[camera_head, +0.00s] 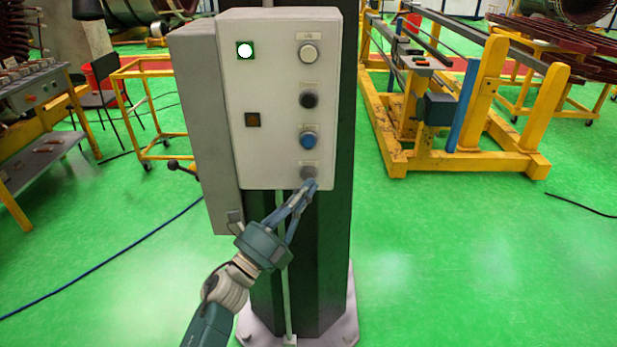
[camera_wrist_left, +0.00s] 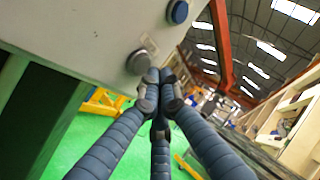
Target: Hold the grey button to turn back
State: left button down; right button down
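The grey button (camera_head: 308,172) is the lowest in the right column of buttons on the control box (camera_head: 270,150). It also shows in the left wrist view (camera_wrist_left: 138,62). My left gripper (camera_head: 311,187) is at the box's lower right, its fingertips just below the grey button. In the left wrist view its fingertips (camera_wrist_left: 160,82) are together beside the button; whether they touch it I cannot tell. I see nothing held between them. My right gripper is in neither view.
Above the grey button are a blue button (camera_head: 308,139), a black button (camera_head: 309,100) and a white button (camera_head: 308,53). A white lamp (camera_head: 245,50) is lit; an amber lamp (camera_head: 252,120) looks dark. The box is on a dark column (camera_head: 325,240).

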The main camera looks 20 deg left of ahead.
pick_arm(q)
jog(key=shift+w+a, duration=0.1)
jog(key=shift+w, duration=0.2)
jog(key=shift+w+a, duration=0.1)
jog(key=shift+w, duration=0.25)
dwell(2.3)
jog(key=shift+s, duration=0.15)
dwell(2.8)
jog(key=shift+s+d, duration=0.2)
jog(key=shift+s, duration=0.45)
jog(key=shift+s+d, duration=0.25)
jog(key=shift+s, duration=0.55)
jog(key=shift+s+d, duration=0.2)
jog(key=shift+s, duration=0.6)
jog(key=shift+s+d, duration=0.25)
jog(key=shift+s, duration=0.55)
